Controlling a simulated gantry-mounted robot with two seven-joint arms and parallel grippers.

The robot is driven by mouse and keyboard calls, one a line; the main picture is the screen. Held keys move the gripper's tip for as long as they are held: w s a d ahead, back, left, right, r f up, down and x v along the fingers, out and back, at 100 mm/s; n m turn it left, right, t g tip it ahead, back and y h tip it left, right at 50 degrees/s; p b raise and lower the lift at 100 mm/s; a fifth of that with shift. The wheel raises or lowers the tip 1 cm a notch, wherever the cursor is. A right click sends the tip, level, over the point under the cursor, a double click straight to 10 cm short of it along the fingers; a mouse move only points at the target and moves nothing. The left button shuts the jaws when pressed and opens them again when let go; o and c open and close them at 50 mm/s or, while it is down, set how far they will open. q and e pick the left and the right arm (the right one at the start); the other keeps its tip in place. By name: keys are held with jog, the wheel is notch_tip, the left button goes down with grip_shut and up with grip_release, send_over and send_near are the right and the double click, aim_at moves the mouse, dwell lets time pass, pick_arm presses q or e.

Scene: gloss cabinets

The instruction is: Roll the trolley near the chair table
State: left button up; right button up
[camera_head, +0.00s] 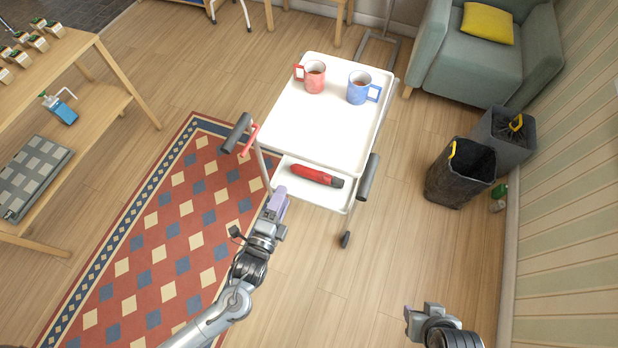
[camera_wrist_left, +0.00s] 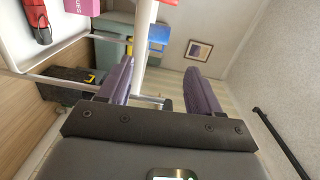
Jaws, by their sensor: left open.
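The white trolley (camera_head: 318,125) stands mid-floor in the head view, with a dark grip (camera_head: 236,133) at its near left and another (camera_head: 367,178) at its near right. A red mug (camera_head: 315,78) and a blue mug (camera_head: 358,90) stand on top. A red torch-like object (camera_head: 316,175) lies on the lower shelf. My left gripper (camera_head: 276,204) is just in front of the near left corner; in the left wrist view its purple fingers (camera_wrist_left: 160,88) are apart, with a white post (camera_wrist_left: 147,40) showing beyond them. Contact is unclear. My right gripper (camera_head: 409,318) is low at right, away from the trolley; its jaws are unclear.
A patterned rug (camera_head: 165,245) lies left of the trolley. A wooden shelf table (camera_head: 100,100) stands at left. A teal armchair (camera_head: 470,68) and two dark bins (camera_head: 460,172) (camera_head: 505,140) stand at right. Wooden furniture legs (camera_head: 340,22) show at the top. Floor between trolley and bins is clear.

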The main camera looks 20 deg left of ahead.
pick_arm(q)
jog(key=b, duration=0.3)
send_near(306, 160)
jog(key=shift+m+h, duration=0.3)
jog(key=w+b, duration=0.3)
jog(key=w, duration=0.2)
jog(key=w+b, duration=0.3)
jog(key=w, duration=0.1)
jog(key=shift+w+d+f+b, duration=0.1)
jog(key=shift+w+f+b, duration=0.05)
jog(key=shift+w+b, duration=0.25)
jog(key=shift+w, duration=0.75)
pick_arm(e)
notch_tip(306, 160, down, 12)
jog(key=shift+a, duration=0.25)
pick_arm(q)
jog(key=c, duration=1.1)
grip_shut()
